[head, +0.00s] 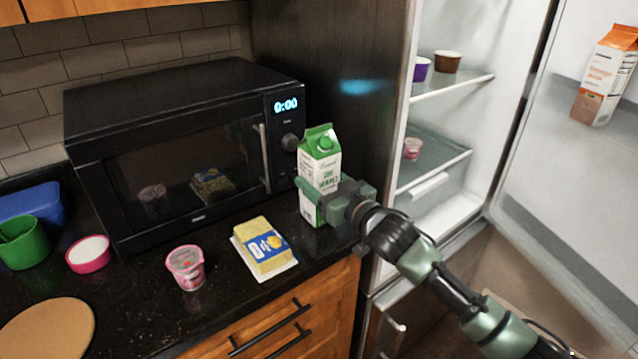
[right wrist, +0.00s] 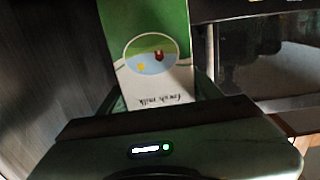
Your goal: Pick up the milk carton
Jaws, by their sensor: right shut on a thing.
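The milk carton (head: 320,158), white and green with a green cap, stands upright on the black counter in front of the microwave's right side. My right gripper (head: 322,200) comes in from the right and is shut on the carton's lower half. My left gripper is not in view.
A black microwave (head: 180,150) stands behind. A yellow packet (head: 263,245), a pink yogurt cup (head: 186,268) and bowls lie to the left. The open fridge (head: 440,120) is at the right, with an orange-topped carton (head: 605,75) in its door.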

